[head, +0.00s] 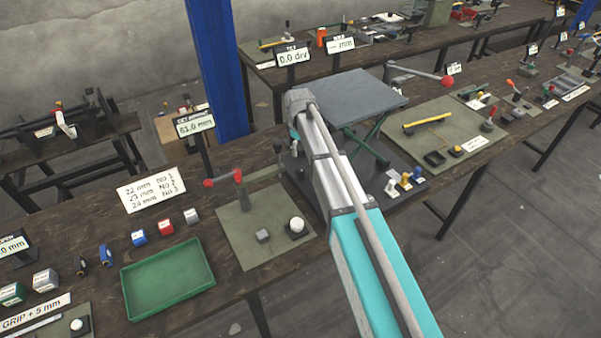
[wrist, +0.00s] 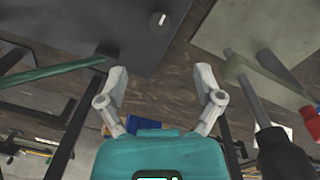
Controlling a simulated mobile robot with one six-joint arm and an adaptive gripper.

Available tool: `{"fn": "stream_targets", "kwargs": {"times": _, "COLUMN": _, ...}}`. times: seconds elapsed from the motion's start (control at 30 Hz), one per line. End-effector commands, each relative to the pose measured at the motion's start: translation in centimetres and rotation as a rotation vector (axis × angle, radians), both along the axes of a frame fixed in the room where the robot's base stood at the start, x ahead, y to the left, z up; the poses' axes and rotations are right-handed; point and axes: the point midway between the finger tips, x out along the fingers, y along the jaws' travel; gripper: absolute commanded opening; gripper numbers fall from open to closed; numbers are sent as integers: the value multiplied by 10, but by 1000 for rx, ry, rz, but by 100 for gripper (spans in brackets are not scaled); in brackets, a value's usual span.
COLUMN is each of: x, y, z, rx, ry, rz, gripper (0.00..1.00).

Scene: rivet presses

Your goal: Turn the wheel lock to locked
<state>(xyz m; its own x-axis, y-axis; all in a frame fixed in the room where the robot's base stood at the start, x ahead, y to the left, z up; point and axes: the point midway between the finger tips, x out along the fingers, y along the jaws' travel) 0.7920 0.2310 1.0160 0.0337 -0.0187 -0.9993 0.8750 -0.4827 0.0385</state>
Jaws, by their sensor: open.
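My gripper (wrist: 163,85) is open and empty in the wrist view, its two pale fingers apart above the dark wooden bench. A small round black knob with a white pointer mark (wrist: 158,19) sits on a dark grey plate (wrist: 100,25), beyond the fingertips and apart from them. No label shows on it, so I cannot tell whether it is the wheel lock or which setting it has. In the head view my teal and white arm reaches over the bench and hides my gripper and part of the dark base plate (head: 300,168).
A grey-topped lift table (head: 355,97) with green legs stands beside my arm. A red-knobbed lever (head: 222,181) stands on a green mat (head: 245,255) to the left. A green tray (head: 167,283) lies nearer. In the wrist view a black-handled lever (wrist: 285,150) is close on the right.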

Motion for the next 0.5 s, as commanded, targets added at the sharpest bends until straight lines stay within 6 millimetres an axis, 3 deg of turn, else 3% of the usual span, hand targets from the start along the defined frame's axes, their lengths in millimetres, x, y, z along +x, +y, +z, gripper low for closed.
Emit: {"fn": "stream_targets", "kwargs": {"times": 0.5, "x": 1, "y": -1, "z": -43, "rx": 0, "ry": 0, "rz": 0, "gripper": 85}}
